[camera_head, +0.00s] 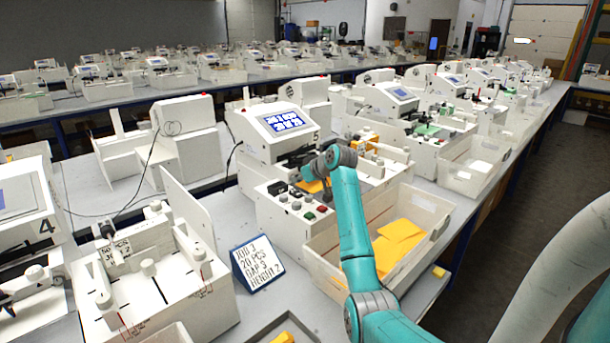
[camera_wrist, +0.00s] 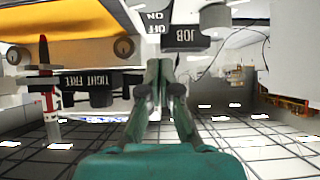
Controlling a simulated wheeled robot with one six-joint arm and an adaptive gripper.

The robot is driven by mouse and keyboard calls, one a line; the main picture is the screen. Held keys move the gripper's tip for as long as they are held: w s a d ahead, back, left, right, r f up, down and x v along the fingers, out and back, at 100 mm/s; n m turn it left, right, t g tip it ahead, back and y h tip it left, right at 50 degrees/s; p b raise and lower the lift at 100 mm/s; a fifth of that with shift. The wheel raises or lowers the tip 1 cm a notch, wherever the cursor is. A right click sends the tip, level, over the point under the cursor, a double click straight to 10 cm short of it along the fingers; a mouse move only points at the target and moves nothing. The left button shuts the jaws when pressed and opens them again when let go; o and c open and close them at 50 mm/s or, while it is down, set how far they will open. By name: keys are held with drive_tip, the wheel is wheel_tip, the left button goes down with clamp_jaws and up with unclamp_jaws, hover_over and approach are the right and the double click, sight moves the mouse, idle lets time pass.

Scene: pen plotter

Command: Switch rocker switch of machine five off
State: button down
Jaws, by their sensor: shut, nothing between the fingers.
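Machine five (camera_head: 262,207) is a white unit with a lit screen (camera_head: 286,121) and a "5" beside it. In the wrist view, its upside-down ON and OFF lettering (camera_wrist: 154,22) is at the top centre, just beyond my fingertips. The rocker switch itself cannot be made out; my fingers may hide it. My gripper (camera_wrist: 164,70) is shut and empty, pointing toward that label. I cannot tell whether it touches the machine. In the head view my wrist covers part of the machine's right side, and the fingers are hard to make out.
A TIGHT FREE label (camera_wrist: 88,80) and a red-and-white pen (camera_wrist: 47,95) are left. A bin with yellow sheets (camera_head: 334,248) and a job card (camera_head: 257,263) flank the machine's front.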

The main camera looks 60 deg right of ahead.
sight(294, 191)
drive_tip(key=shift+w+f, duration=0.15)
drive_tip(key=shift+f, duration=1.45)
drive_tip(key=shift+w+f+g, duration=0.1)
drive_tip(key=shift+w+g, duration=0.1)
drive_tip(key=shift+g, duration=0.1)
drive_tip(key=shift+s+d+f, duration=0.1)
drive_tip(key=shift+f, duration=0.05)
drive_tip(key=shift+w+d+r, duration=0.15)
drive_tip(key=shift+w+r, duration=0.1)
drive_tip(key=shift+w, duration=0.55)
